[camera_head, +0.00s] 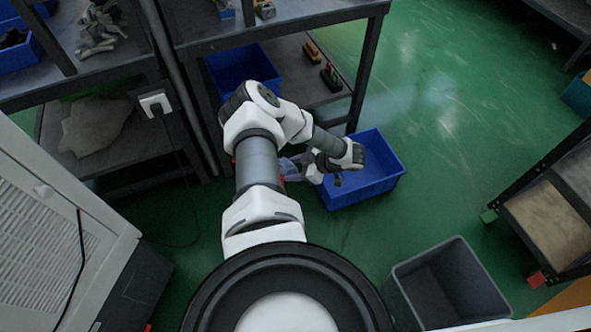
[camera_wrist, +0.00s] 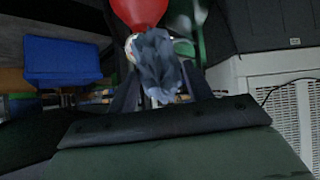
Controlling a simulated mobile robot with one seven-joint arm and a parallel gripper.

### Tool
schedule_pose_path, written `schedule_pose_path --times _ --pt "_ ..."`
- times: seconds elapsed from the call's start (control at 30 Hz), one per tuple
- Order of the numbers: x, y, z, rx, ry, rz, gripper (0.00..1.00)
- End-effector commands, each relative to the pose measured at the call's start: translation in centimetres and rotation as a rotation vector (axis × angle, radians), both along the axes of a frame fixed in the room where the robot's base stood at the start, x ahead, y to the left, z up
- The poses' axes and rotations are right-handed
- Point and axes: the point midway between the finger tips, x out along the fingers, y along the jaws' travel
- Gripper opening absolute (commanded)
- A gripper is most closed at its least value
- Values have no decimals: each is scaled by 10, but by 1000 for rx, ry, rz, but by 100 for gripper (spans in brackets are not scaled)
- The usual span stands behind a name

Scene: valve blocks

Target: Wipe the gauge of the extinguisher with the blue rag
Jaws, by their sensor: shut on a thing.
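My gripper (camera_wrist: 160,90) is shut on the blue rag (camera_wrist: 157,62), a crumpled grey-blue bundle between the fingers in the wrist view. The red extinguisher (camera_wrist: 139,10) is at the top of that view, directly beyond the rag. The rag overlaps the extinguisher's near end; I cannot tell whether they touch. A pale rounded edge shows at the rag's left side, but I cannot make out the gauge, which may be behind the rag. In the head view my arm hides most of the extinguisher and the gripper.
A blue bin (camera_head: 375,185) stands on the green floor right of my wrist. A dark shelf unit (camera_head: 290,25) with another blue bin (camera_head: 243,66) rises behind the arm. A grey bin (camera_head: 440,285) is at lower right. Open floor lies at upper right.

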Motion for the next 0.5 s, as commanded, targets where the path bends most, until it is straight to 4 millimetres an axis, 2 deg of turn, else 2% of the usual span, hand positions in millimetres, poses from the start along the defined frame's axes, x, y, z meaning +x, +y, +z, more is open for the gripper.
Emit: schedule_pose_path --times 0.23,0.5 --pt "1 3 -10 9 -6 -20 32" --pt "8 22 -26 10 -6 -17 32"
